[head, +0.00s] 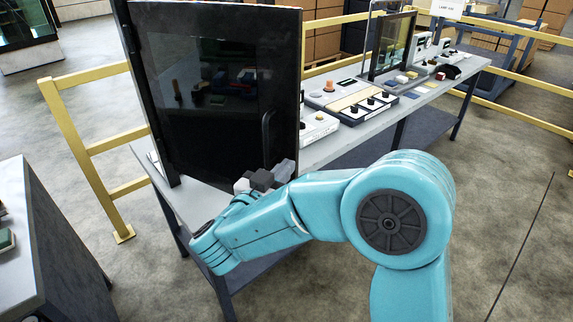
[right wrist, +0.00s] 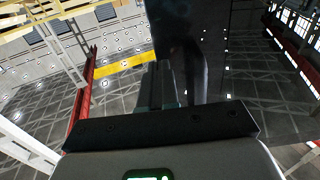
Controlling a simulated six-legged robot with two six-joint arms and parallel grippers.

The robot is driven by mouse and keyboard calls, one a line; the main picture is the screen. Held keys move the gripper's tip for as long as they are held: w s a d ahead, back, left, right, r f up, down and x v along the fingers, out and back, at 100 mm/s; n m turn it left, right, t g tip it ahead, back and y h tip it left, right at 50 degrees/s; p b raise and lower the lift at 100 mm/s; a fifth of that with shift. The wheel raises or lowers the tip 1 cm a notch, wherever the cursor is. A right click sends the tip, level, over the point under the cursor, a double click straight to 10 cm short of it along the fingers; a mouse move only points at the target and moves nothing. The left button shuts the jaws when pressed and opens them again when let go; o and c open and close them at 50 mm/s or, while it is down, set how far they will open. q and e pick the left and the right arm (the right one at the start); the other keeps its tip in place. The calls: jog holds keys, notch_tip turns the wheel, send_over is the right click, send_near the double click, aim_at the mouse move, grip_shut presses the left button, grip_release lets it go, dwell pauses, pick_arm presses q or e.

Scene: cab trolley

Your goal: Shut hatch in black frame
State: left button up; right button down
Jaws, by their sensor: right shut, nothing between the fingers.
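A dark glass hatch (head: 205,105) with a black frame (head: 150,95) stands upright on the near end of the long bench, at the left of the head view. A curved black handle (head: 267,140) is on its right side. I cannot tell how far the hatch stands from its frame. My right gripper (head: 272,178) is shut and empty at the hatch's lower right, below the handle; contact with the panel cannot be told. In the right wrist view the fingers (right wrist: 160,88) point toward a dark glossy panel (right wrist: 205,55). My left gripper is out of view.
The bench (head: 330,145) runs to the back right with control boxes (head: 360,98) and a second, smaller framed panel (head: 392,45). Yellow railings (head: 95,150) stand behind and to the left. A grey counter (head: 35,240) is at the left edge. The floor at right is clear.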

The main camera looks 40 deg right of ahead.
jog(key=shift+w+d, duration=0.3)
jog(key=shift+d, duration=0.15)
jog(key=shift+d, duration=0.1)
